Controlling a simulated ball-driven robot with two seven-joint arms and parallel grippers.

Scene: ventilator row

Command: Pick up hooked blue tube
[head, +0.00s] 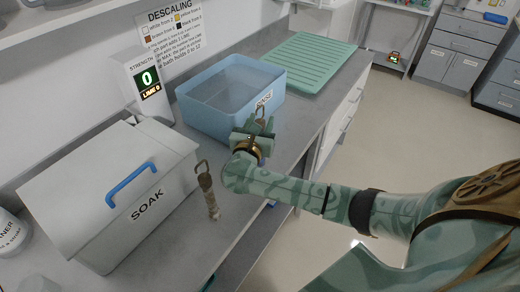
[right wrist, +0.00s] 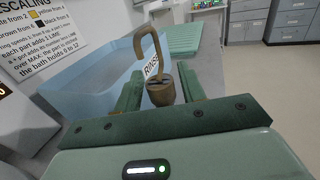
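A hooked brown tube (right wrist: 161,92) stands upright between the fingers of my right gripper (right wrist: 160,84) in the right wrist view. The fingers look apart, with a thin gap seeming to show on each side of it. In the head view the right gripper (head: 255,132) is at the near side of the rinse basin, and the hook shows just beyond it. A second hooked tube (head: 208,190), brown with a pale lower end, stands on the counter beside the soak box. No hooked tube looks clearly blue. My left gripper is not in view.
The blue rinse basin (head: 205,107) is close to the right gripper. The soak box (head: 100,190), with a blue handle (head: 130,185), is at the left. A strength display (head: 149,82) stands behind. A green ribbed drain mat (head: 311,62) lies at the back.

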